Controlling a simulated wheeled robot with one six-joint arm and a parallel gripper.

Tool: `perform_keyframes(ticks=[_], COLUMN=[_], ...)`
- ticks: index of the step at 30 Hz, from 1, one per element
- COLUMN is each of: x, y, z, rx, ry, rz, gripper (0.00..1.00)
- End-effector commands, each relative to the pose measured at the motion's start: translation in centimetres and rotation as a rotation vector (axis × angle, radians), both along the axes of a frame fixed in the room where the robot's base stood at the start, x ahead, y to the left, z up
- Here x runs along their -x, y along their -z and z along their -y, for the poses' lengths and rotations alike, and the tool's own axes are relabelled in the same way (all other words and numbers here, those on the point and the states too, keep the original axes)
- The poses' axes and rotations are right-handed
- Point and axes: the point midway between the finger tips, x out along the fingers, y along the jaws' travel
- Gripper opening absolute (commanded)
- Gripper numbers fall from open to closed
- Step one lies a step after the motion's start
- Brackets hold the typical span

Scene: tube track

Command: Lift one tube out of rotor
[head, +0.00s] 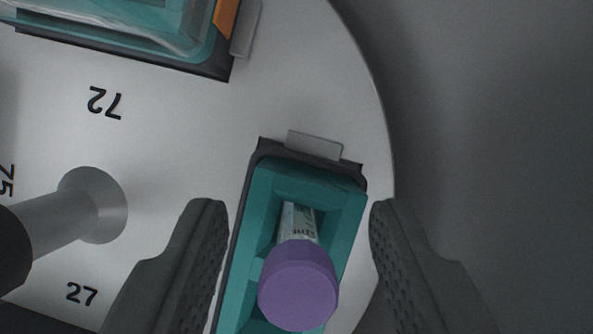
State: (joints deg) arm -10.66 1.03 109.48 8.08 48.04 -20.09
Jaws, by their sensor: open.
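One tube (299,284) with a purple cap and a printed label stands in a teal insert (341,194) of the grey rotor (180,150). My gripper (297,215) is open, with one dark textured finger on each side of the teal insert. The tube's cap lies between the fingers in the picture, and I see a gap on both sides of it. The lower part of the tube is hidden inside the insert.
Another teal insert (185,48) with clear and orange parts sits at the upper left. A grey post (65,215) with a dark end rises at the left. The rotor's curved edge runs down the right, with plain grey surface beyond.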

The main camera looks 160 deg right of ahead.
Motion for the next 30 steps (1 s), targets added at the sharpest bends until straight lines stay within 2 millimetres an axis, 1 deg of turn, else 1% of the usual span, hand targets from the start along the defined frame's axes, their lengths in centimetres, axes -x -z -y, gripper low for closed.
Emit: perform_keyframes(ticks=[2,7,8,9,13,14,24,26,30], x=[-0.1,-0.1,-0.1,-0.1,-0.1,-0.1,-0.1,-0.1,-0.2], y=[0.3,0.3,0.3,0.3,0.3,0.3,0.1,-0.3,-2.0], z=[-0.1,-0.1,-0.1,-0.1,-0.1,-0.1,-0.1,-0.1,-0.1], rx=[0.0,0.0,0.0,0.0,0.0,0.0,0.0,-0.001,-0.001], ry=[0.0,0.0,0.0,0.0,0.0,0.0,0.0,0.0,0.0], rz=[0.0,0.0,0.0,0.0,0.0,0.0,0.001,0.002,0.003], gripper=[0.44,0.44,0.4,0.32,0.07,0.05,0.05,0.05,0.05])
